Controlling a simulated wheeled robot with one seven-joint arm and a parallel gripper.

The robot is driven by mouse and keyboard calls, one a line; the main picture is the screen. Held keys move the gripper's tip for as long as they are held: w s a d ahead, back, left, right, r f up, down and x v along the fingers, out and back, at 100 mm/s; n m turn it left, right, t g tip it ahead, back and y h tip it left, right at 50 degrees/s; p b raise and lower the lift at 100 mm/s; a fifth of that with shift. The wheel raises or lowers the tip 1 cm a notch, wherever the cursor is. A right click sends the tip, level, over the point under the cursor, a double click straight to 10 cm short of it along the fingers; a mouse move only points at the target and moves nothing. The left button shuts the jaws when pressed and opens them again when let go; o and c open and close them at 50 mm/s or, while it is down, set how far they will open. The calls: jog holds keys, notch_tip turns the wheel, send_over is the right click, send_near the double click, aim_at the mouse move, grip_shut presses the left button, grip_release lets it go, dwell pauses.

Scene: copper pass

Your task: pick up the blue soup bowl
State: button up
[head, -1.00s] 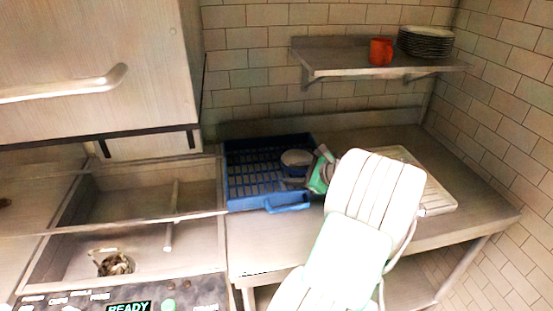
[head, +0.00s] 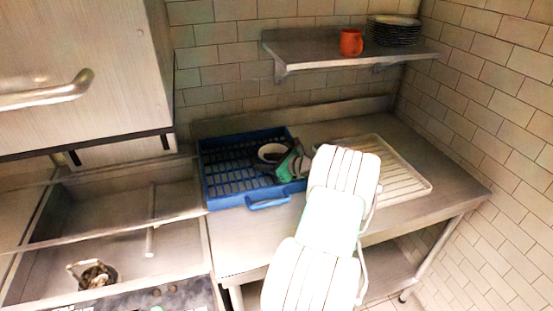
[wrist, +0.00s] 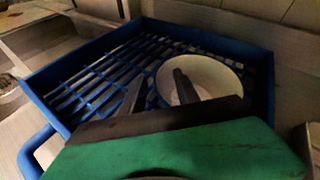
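The soup bowl (head: 271,151) sits in the blue dish rack (head: 223,197). It has a pale inside and looks dark blue outside. In the wrist view the bowl (wrist: 218,78) is upright near the rack's far right corner. My gripper (wrist: 159,77) is open, with its two dark fingers apart. The right finger overlaps the bowl's opening and the left finger is left of its rim. I cannot tell whether either touches it. In the head view my gripper (head: 271,166) covers the bowl's front right side.
The rack stands on a steel counter (head: 235,240). A ribbed white drainboard (head: 405,178) lies to the right and a sink is to the left. A wall shelf (head: 330,56) above holds an orange mug (head: 351,42) and stacked plates (head: 393,30).

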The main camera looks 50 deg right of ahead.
jog(key=shift+c, duration=0.5)
grip_shut()
jog(key=shift+f, duration=0.1)
dwell(0.8)
